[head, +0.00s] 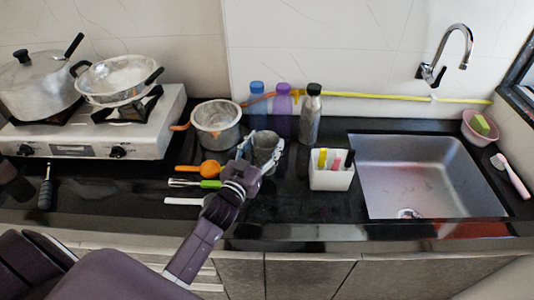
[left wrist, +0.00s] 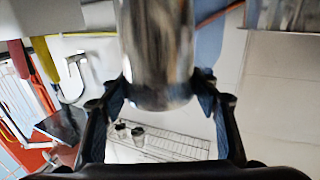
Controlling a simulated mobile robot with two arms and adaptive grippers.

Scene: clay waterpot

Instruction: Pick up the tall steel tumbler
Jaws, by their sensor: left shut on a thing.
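The tall steel tumbler (head: 266,146) stands out in grey at the middle of the counter in the head view, partly hidden by my left gripper (head: 260,151). In the left wrist view the shiny tumbler (left wrist: 158,45) fills the top middle, its upper part cut off by the frame. My left gripper (left wrist: 162,92) is shut on it, one finger against each side near its rounded end. I cannot tell whether the tumbler touches the counter. My right gripper is not in view.
Blue (head: 257,107) and purple (head: 283,112) bottles stand behind. An orange-handled utensil (head: 208,169) lies left. The sink (head: 430,180) is farther right.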

